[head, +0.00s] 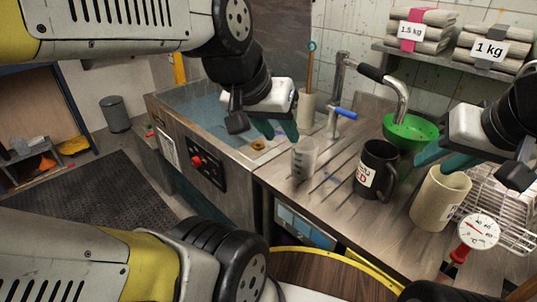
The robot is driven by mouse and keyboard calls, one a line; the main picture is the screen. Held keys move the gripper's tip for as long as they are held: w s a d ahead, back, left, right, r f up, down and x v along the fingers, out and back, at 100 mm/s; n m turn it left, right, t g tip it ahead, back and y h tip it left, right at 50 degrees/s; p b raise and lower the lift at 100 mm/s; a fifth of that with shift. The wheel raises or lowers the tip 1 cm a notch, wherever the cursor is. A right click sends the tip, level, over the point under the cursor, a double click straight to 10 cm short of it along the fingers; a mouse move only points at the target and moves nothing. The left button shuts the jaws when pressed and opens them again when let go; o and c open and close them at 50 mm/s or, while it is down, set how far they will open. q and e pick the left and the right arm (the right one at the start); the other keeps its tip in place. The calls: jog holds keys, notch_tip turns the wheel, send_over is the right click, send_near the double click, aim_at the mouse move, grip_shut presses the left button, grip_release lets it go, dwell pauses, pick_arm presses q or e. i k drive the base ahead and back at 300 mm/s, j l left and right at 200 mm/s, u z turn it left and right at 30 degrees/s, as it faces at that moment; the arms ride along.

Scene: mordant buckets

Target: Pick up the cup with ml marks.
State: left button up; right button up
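A translucent cup with faint marks (303,160) stands upright on the ribbed wooden draining board, near the sink's right edge. The marks are too small to read. My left gripper (279,131) hangs over the sink's right edge, above and to the left of this cup. Its teal fingers are apart with nothing between them. My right gripper (435,163) is at the right, just above a cream mug (438,200) in the picture. Its teal fingers also look apart and hold nothing visible.
A black mug (376,170) with a label stands right of the cup. A green funnel or bowl (410,131) sits behind it, under the tap (400,93). A dial thermometer (478,232) and wire rack (512,205) are at right. The sink (207,100) is left.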

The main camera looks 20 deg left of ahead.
aim_at(304, 153)
jog(key=k+j+u, duration=0.1)
jog(key=k+u, duration=0.25)
jog(key=k, duration=0.5)
